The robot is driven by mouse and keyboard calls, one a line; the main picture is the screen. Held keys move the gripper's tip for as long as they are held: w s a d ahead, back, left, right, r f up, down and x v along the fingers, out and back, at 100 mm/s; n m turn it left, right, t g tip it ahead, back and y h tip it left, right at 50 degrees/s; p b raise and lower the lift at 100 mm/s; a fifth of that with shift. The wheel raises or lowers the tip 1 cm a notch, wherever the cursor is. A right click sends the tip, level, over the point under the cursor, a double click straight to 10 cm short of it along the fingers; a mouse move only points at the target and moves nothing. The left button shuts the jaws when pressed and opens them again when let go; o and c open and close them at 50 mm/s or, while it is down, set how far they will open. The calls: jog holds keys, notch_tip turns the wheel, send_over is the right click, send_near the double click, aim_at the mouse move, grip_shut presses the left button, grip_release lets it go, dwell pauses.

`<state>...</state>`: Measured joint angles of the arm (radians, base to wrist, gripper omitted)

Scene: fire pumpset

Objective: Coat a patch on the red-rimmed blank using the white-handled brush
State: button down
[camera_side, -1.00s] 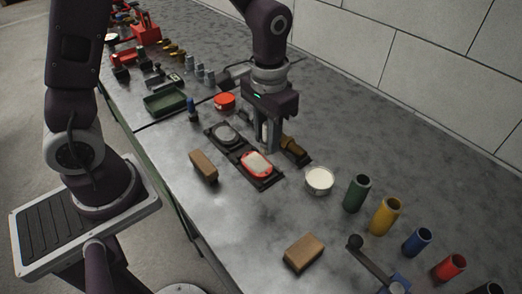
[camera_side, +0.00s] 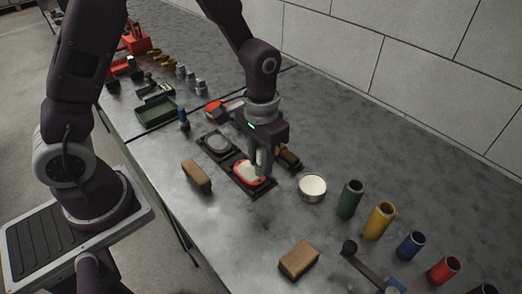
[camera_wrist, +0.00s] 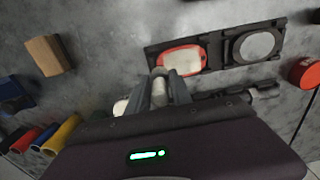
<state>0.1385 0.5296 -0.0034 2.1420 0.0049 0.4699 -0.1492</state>
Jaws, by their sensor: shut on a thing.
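The red-rimmed blank (camera_side: 240,181) lies in a dark holder, with a pale face inside its rim; it also shows in the wrist view (camera_wrist: 167,64). My gripper (camera_side: 262,170) is low at the blank's right edge in the side view, partly covering it. In the wrist view my gripper (camera_wrist: 162,80) is shut on the white-handled brush (camera_wrist: 159,93), whose pale handle shows between the fingers. The brush tip is hidden, so I cannot tell whether it touches the blank. A white pot (camera_side: 312,188) with pale contents stands to the right of the gripper.
A grey round blank (camera_side: 217,143) sits in the adjoining holder. A brown-handled brush (camera_side: 289,155) lies just behind my gripper. Brown blocks (camera_side: 196,176) stand at the left and front. Several coloured cylinders (camera_side: 380,221) line the right. Bench front of the holders is mostly clear.

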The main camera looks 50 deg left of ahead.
aim_at(259, 150)
jog(key=shift+f, duration=0.85)
jog(key=shift+a+f, duration=0.45)
jog(key=shift+f, duration=0.1)
jog(key=shift+a+f, duration=0.2)
jog(key=shift+a, duration=0.55)
jog(key=shift+a+r, duration=0.15)
jog(key=shift+a, duration=2.85)
jog(key=shift+d, duration=4.1)
jog(key=shift+s+d, duration=0.15)
jog(key=shift+s, duration=0.05)
jog(key=shift+a, duration=4.25)
jog(key=shift+d, duration=4.1)
jog(key=shift+d+r, duration=0.1)
jog(key=shift+d, duration=0.05)
jog(key=shift+r, duration=3.9)
